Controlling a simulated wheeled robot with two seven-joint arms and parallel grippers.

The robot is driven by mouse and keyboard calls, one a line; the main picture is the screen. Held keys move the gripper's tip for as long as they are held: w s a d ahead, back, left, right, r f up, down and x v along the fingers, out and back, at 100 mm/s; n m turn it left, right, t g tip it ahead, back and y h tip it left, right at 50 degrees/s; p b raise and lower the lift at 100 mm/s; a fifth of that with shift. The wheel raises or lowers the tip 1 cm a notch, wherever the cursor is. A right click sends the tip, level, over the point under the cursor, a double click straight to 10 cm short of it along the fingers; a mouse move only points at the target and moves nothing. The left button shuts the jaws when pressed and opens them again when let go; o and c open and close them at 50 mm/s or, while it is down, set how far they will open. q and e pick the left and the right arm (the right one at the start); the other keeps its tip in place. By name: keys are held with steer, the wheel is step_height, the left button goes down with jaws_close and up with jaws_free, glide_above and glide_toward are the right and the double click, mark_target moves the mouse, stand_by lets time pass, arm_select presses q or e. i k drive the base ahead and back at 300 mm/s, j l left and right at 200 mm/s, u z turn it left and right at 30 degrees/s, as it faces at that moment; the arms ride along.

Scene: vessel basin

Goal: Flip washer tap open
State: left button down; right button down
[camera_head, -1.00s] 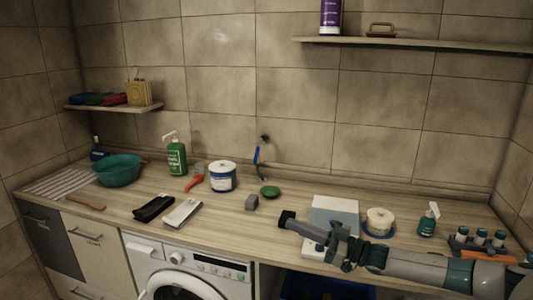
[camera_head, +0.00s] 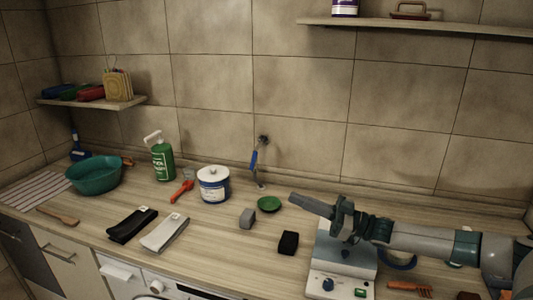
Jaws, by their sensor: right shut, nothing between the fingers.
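The washer tap (camera_head: 264,139) is on the tiled wall just above the back of the counter, left of the picture's centre line. Its blue lever (camera_head: 254,160) hangs down, tilted a little to the left. My right gripper (camera_head: 298,199) comes in from the right above the counter. It is shut and empty, its fingers pointing left. In the picture it is right of and below the tap, apart from it. My left gripper is not in view.
A green dish (camera_head: 269,204) lies below the tap, with a white-and-blue tub (camera_head: 213,184) to its left. A grey block (camera_head: 247,218) and a black block (camera_head: 288,243) lie in front. A white scale-like device (camera_head: 350,264) stands under my right arm. The wall around the tap is clear.

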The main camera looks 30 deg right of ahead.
mark_target(252, 168)
steer(key=i+l, duration=0.85)
steer(key=l, duration=0.1)
